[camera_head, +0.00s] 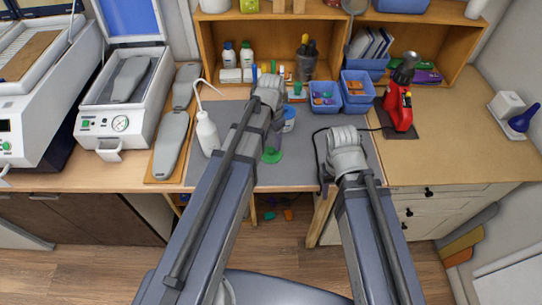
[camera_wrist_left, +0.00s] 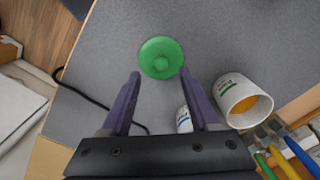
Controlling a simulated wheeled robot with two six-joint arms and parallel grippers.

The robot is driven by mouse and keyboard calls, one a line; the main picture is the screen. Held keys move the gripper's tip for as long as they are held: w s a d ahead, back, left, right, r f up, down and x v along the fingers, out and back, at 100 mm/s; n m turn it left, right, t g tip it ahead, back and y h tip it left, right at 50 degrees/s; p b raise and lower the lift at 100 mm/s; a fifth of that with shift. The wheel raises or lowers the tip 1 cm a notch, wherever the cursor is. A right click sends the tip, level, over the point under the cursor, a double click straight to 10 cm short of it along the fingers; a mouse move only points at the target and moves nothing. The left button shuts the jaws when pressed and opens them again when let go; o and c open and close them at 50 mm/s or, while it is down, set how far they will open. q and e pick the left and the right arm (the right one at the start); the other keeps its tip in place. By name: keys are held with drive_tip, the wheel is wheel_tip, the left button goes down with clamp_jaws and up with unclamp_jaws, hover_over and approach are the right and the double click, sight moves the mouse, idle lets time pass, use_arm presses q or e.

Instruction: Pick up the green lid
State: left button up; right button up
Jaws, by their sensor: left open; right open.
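The green lid (camera_head: 273,155) is a round disc with a small knob, lying on the grey mat (camera_head: 225,175) near its front edge. It shows whole in the left wrist view (camera_wrist_left: 161,58), just beyond the fingertips. My left gripper (camera_wrist_left: 160,77) is open and empty, its two fingers to either side of the line to the lid. It appears apart from the lid. In the head view my left arm hides most of that gripper. My right gripper (camera_head: 345,150) is over the mat's right part, open; its fingers are mostly hidden by its own wrist.
An open white jar with orange contents (camera_wrist_left: 240,98) stands close to the left gripper's right finger. A white squeeze bottle (camera_head: 207,135) stands left of my left arm. Blue bins (camera_head: 357,92) and a red heat tool (camera_head: 398,105) stand behind my right arm.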

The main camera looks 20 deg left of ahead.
sight(271, 150)
use_arm(q)
wheel_tip(271, 150, down, 4)
drive_tip(key=b, duration=0.3)
drive_tip(key=shift+f+b, duration=0.2)
drive_tip(key=shift+b, duration=0.15)
drive_tip(key=shift+r, duration=0.1)
clamp_jaws()
